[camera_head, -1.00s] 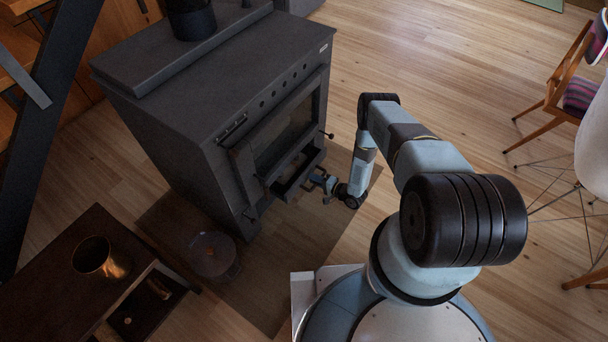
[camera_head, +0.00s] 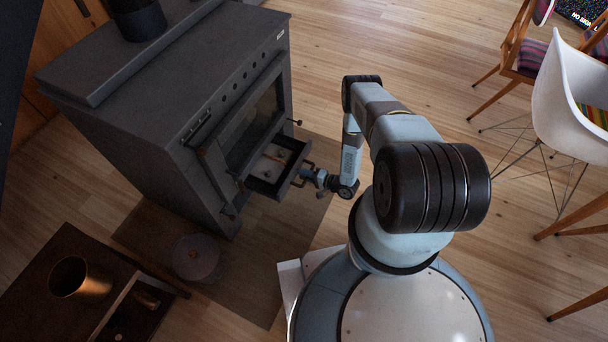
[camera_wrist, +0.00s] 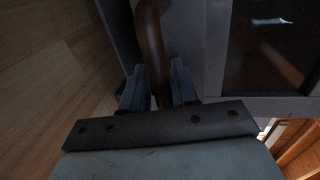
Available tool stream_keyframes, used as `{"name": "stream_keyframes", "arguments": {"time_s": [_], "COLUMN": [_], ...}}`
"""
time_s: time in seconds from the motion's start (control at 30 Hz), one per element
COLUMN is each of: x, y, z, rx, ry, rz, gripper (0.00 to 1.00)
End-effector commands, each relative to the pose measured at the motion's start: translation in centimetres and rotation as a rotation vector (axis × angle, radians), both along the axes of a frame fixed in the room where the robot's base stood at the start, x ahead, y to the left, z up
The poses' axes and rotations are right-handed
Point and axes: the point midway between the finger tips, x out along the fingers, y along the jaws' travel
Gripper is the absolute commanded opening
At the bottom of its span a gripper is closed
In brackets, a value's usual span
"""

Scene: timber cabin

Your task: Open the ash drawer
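The dark stove (camera_head: 170,120) stands at the left in the head view. Its ash drawer (camera_head: 290,181) sticks out from the low front, below the glass door, and its pale inside shows from above. A brownish bar handle (camera_head: 306,164) is at the drawer's front. My gripper (camera_head: 307,174) is at this handle. In the wrist view the handle (camera_wrist: 152,45) runs between the two fingers of my gripper (camera_wrist: 158,88), which are closed around it. The exact finger contact is dark and hard to see.
A dark low table (camera_head: 52,265) with a metal cup (camera_head: 80,279) is at the lower left. A round lidded pot (camera_head: 195,257) stands on the floor mat (camera_head: 252,285). Chairs, one a white shell chair (camera_head: 565,95), are at the right. Wooden floor between is clear.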

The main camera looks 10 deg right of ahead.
Motion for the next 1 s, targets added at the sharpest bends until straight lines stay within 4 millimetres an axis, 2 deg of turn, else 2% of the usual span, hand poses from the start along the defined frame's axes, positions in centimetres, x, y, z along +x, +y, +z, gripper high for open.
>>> {"name": "stream_keyframes", "arguments": {"time_s": [0.57,0.77,1.0], "x": [-0.2,-1.8,-4.7], "y": [-0.4,-2.5,-6.3], "z": [0.2,0.8,1.7], "rx": [0.004,0.004,0.003], "ry": [-0.002,-0.001,-0.002], "rz": [-0.001,-0.003,-0.004], "gripper": [0.27,0.27,0.27]}}
